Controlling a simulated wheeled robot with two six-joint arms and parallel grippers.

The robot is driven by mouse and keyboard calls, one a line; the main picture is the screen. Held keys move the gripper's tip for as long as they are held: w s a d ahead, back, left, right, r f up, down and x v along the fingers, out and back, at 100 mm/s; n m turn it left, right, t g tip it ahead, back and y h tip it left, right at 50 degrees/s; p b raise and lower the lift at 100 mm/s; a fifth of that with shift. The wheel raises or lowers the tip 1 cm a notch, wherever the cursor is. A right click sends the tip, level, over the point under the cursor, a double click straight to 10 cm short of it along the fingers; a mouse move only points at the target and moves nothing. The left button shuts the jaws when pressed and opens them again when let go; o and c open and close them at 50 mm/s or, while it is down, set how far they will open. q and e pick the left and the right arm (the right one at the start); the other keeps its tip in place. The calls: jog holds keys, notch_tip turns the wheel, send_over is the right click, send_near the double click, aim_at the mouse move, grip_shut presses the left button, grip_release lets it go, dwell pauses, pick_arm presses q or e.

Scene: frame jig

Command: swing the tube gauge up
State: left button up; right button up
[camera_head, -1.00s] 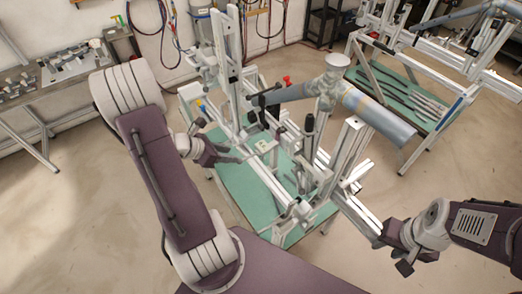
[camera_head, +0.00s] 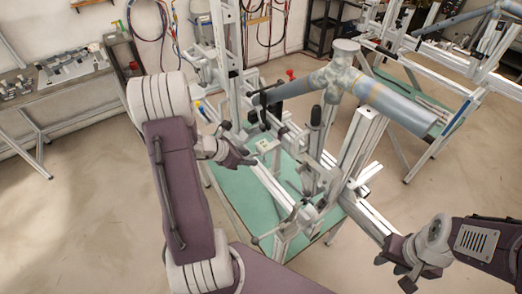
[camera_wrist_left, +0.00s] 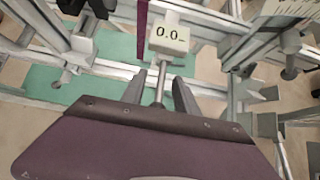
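The tube gauge (camera_head: 263,146) is a small pale box on the jig in the head view. In the left wrist view its display (camera_wrist_left: 170,38) reads 0.0, and a thin metal rod (camera_wrist_left: 160,85) runs from it toward my wrist. My left gripper (camera_head: 250,160) is beside the gauge. In the left wrist view its two fingers (camera_wrist_left: 160,92) stand apart, one on each side of the rod, with gaps visible. Whether the rod lies at the fingers' depth is unclear. My right gripper (camera_head: 392,270) is at the lower right, its fingers apart and empty, away from the gauge.
A grey branched tube (camera_head: 390,105) lies across the jig's upper right. Aluminium rails and posts (camera_head: 228,70) and dark upright clamps (camera_head: 315,130) surround the gauge. The green board (camera_head: 240,195) lies below. A bench with metal parts (camera_head: 70,75) stands at the left; floor there is open.

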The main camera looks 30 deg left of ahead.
aim_at(259, 149)
pick_arm(q)
grip_shut()
jog(key=shift+w+r+p, duration=0.25)
jog(key=shift+r+p, duration=0.7)
jog(key=shift+r, duration=0.1)
jog(key=shift+d+r, duration=0.15)
jog(key=shift+r, duration=0.05)
jog(key=shift+w+r+p, duration=0.2)
jog(key=shift+r+p, duration=0.55)
jog(key=shift+w+d+r, duration=0.15)
jog(key=shift+r, duration=0.2)
jog(key=shift+p, duration=0.3)
